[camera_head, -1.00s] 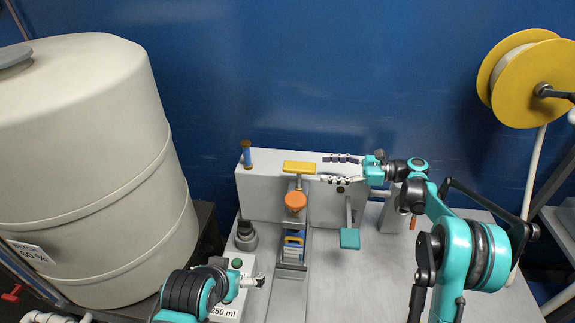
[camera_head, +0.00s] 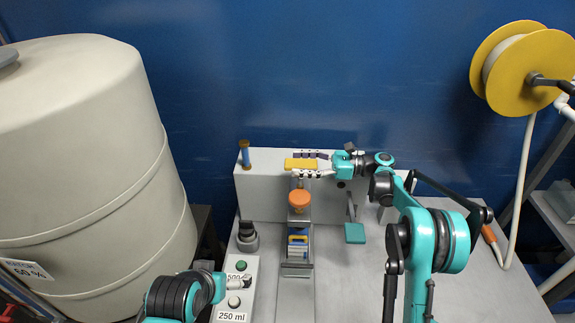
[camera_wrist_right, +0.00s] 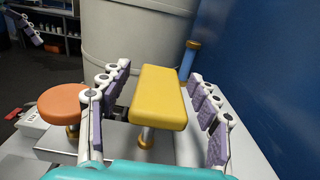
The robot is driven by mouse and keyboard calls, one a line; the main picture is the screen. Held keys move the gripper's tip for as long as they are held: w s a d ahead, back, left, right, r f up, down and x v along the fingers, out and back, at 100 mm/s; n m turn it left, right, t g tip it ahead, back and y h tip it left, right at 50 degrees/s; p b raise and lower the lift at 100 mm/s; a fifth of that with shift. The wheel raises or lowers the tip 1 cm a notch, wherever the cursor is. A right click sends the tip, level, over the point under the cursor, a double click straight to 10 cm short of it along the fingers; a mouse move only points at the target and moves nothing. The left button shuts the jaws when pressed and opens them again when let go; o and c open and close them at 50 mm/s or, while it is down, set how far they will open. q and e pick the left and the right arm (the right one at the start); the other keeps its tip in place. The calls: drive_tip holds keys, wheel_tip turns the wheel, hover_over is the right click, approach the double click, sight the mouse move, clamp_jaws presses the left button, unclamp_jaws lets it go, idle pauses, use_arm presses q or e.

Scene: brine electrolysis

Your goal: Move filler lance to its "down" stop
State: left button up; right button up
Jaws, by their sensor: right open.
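A yellow handle bar (camera_head: 296,164) sits on a short metal post above the grey block (camera_head: 262,200); it appears to be the filler lance's handle. In the right wrist view the yellow bar (camera_wrist_right: 160,97) lies between my right gripper's fingers (camera_wrist_right: 157,85). My right gripper (camera_head: 308,164) is open, one finger on each side of the bar, with a visible gap on the right side in the wrist view. An orange round knob (camera_head: 299,200) sits in front of and below the bar. My left gripper (camera_head: 243,282) is over the button box; its jaw state is unclear.
A big beige tank (camera_head: 90,180) fills the left. The button box (camera_head: 238,270) has green and white buttons. A yellow reel (camera_head: 530,65) is at right. The table's right side is mostly clear.

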sight(288, 163)
drive_tip(key=a, duration=0.3)
drive_tip(key=shift+f, duration=0.1)
drive_tip(key=shift+a+b, duration=0.3)
drive_tip(key=shift+a, duration=0.1)
drive_tip(key=shift+c, duration=0.4)
